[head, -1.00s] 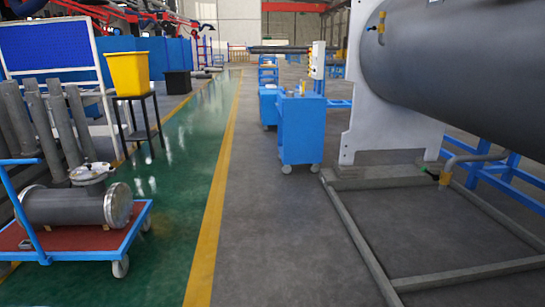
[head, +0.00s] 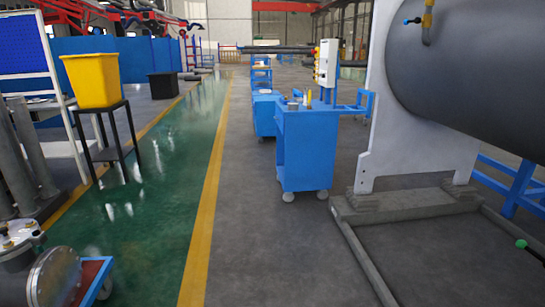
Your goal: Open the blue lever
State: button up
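A small lever with a blue tip (head: 411,20) is at the upper right in the head view. It sticks out to the left of a yellow valve (head: 428,22) on the upper part of the large grey shell (head: 470,90). The top of the valve is cut off by the picture edge. My gripper is not in view.
A white plate (head: 405,145) holds the shell over a grey floor frame (head: 355,250). A green-tipped lever (head: 529,250) is at the lower right. A blue cart (head: 306,150) stands mid-view. The grey floor (head: 275,245) in front is clear. A yellow bin (head: 91,79) sits on a black stand.

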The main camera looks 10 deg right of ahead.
aim_at(411, 21)
jog(key=i+j+z, duration=0.1)
jog(key=i+z, duration=0.15)
jog(key=i, duration=0.3)
jog(key=i+j+z, duration=0.25)
jog(key=i, duration=0.25)
jog(key=i+j+z, duration=0.25)
jog(key=i, duration=0.25)
jog(key=i+j+z, duration=0.25)
jog(key=i, duration=0.25)
jog(key=j, duration=0.1)
